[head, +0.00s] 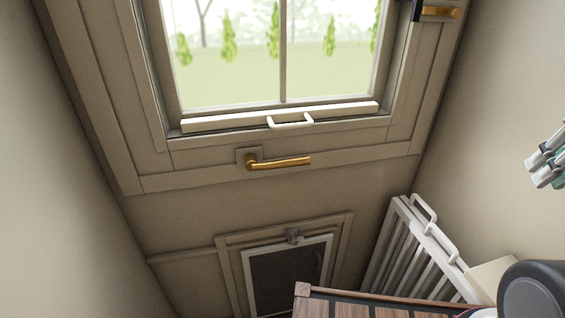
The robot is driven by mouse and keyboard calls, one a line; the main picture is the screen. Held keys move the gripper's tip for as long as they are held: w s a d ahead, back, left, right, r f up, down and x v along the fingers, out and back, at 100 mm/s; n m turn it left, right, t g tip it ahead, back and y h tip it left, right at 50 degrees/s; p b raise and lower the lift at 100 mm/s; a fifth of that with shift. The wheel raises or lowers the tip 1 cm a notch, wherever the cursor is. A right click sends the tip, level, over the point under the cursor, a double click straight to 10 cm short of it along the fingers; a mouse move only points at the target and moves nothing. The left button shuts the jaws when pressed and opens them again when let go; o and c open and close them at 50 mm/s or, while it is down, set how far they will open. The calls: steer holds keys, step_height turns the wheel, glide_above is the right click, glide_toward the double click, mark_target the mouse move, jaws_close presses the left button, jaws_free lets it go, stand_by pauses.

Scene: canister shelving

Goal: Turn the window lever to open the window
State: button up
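The window (282,60) fills the upper middle of the head view. Its lower sash rail carries a white pull handle (291,123). A brass lever (280,162) on a square plate sits on the frame just below the window and points right, nearly level. Another brass lever (440,12) with a dark mount is at the top right of the frame, partly cut off. What seems to be my gripper (541,168), grey with some green, shows at the right edge, well away from both levers. It is partly cut off, and I cannot tell how far its fingers are apart.
A low panel with a dark mesh (287,277) and a grey latch is in the wall below. A white slatted rack (425,245) leans at the right. A brown wooden top (345,305) is at the bottom. The space before the window looks clear.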

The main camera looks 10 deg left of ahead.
steer(key=w+a+n, duration=0.1)
steer(key=a, duration=0.1)
steer(key=w+a+f+n+g, duration=0.1)
steer(key=a, duration=0.1)
steer(key=w+a+n, duration=0.1)
steer(key=a, duration=0.1)
steer(key=shift+w+f+g+y, duration=0.15)
steer(key=shift+f+g+y, duration=0.15)
steer(key=shift+f+g, duration=0.1)
jaws_close()
steer(key=r+m, duration=0.2)
steer(key=m, duration=3.3)
glide_above(277, 161)
steer(key=s+d, duration=0.3)
steer(key=d, duration=0.2)
steer(key=d+x, duration=0.1)
steer(key=x, duration=1.3)
steer(key=shift+s+a, duration=0.2)
steer(key=shift+a, duration=0.2)
steer(key=shift+f, duration=0.1)
